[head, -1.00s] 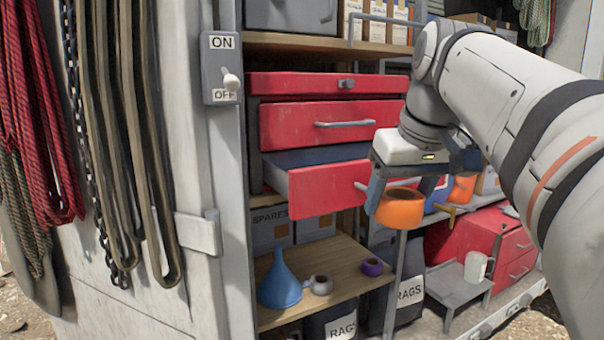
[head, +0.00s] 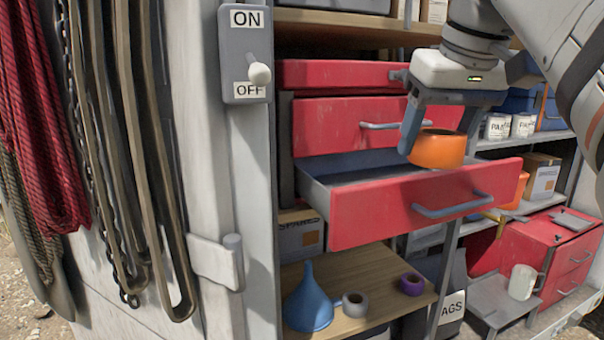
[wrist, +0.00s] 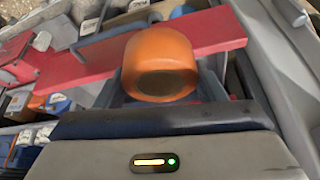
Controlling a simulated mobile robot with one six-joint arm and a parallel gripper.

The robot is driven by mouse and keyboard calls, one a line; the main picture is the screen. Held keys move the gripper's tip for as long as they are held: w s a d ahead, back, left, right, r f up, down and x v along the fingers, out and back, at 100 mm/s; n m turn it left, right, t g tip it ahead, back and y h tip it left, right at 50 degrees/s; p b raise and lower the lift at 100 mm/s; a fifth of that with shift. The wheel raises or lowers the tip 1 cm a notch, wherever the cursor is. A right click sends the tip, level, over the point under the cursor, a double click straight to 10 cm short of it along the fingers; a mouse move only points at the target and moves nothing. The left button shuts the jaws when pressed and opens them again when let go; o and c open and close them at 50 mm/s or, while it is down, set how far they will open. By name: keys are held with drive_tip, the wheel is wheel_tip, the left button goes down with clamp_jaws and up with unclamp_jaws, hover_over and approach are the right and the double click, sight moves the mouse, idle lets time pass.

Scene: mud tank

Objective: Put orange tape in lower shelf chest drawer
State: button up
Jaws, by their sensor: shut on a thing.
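The orange tape (head: 437,149) is a thick roll held in my gripper (head: 436,140), which is shut on it. It also shows in the wrist view (wrist: 160,65), in front of the gripper body. In the head view the roll appears over the right part of the open lower red drawer (head: 370,208), near its front panel. That drawer is pulled out, with a grey-blue inside; the part I see looks empty. The drawer's red front also shows in the wrist view (wrist: 85,62). Two red drawers above it look shut.
Below the drawer, a wooden shelf (head: 350,270) holds a blue funnel (head: 309,302), a grey tape roll (head: 355,304) and a purple tape roll (head: 411,284). An ON/OFF switch panel (head: 245,52) is at left. A smaller red chest (head: 560,240) stands lower right.

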drive_tip(key=w+a+p, duration=0.1)
drive_tip(key=w, duration=0.3)
drive_tip(key=w+a+p, duration=0.1)
drive_tip(key=w+a, duration=0.1)
drive_tip(key=w, duration=0.3)
drive_tip(key=w+a+p, duration=0.1)
drive_tip(key=w, duration=0.4)
drive_tip(key=shift+w+a+r+p, duration=0.1)
drive_tip(key=shift+a+p, duration=0.15)
drive_tip(key=shift+p, duration=0.1)
wheel_tip(320, 180, down, 8)
drive_tip(key=shift+r+b, duration=0.25)
drive_tip(key=shift+b, duration=0.3)
drive_tip(key=shift+c, duration=0.4)
wheel_tip(320, 180, down, 4)
drive_tip(key=shift+r, duration=0.25)
drive_tip(key=shift+w+a+f, duration=0.1)
drive_tip(key=shift+w+f, duration=0.3)
drive_tip(key=shift+w, duration=0.05)
drive_tip(key=shift+s, duration=0.1)
drive_tip(key=shift+f, duration=0.2)
drive_tip(key=o, duration=1.1)
